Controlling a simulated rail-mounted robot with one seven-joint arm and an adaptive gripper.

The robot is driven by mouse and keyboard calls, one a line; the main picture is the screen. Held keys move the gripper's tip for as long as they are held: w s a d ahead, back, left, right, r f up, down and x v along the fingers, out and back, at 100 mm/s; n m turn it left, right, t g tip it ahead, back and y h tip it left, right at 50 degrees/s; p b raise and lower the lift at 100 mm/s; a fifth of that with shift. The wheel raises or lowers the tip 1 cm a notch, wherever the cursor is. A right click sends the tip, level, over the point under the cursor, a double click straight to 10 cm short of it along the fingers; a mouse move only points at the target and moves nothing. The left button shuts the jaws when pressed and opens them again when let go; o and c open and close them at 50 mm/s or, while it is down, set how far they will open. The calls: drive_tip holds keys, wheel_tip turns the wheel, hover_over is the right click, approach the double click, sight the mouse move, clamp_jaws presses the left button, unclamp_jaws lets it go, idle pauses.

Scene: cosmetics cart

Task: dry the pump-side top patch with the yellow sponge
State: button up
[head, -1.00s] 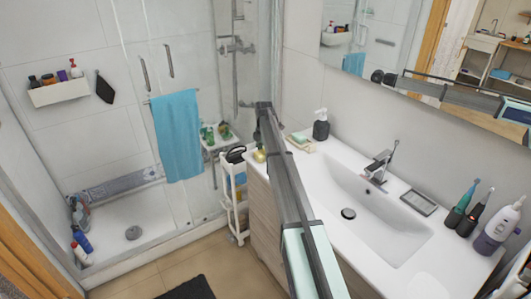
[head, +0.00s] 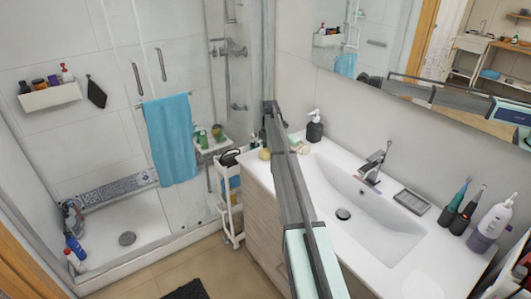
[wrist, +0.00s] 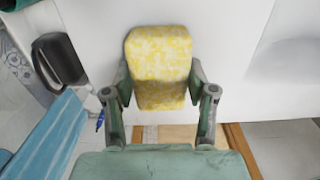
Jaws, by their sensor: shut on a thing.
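The yellow sponge (wrist: 158,50) is a mottled yellow block. In the wrist view it sits between the two fingers of my gripper (wrist: 158,88), which is shut on it. In the head view a small yellow shape (head: 264,154) beside the far end of my arm looks like the sponge, near the counter's left end. The dark pump bottle (head: 314,130) stands upright on the white counter (head: 325,172), to the right of it. I cannot make out a wet patch. My arm hides part of the counter's left end, and the head view does not show the fingers clearly.
A white cart (head: 226,206) with dark and blue items stands left of the counter. Small soap-like items (head: 298,144) lie by the pump. The faucet (head: 374,165), a grey dish (head: 411,201) and toothbrushes (head: 463,207) are farther right. A blue towel (head: 171,138) hangs at the shower.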

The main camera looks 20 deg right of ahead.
drive_tip(key=shift+w+d, duration=0.25)
drive_tip(key=shift+d, duration=0.9)
drive_tip(key=shift+r+p, duration=1.25)
drive_tip(key=shift+r, duration=2.3)
drive_tip(key=shift+f+b, duration=0.2)
drive_tip(key=shift+b, duration=0.1)
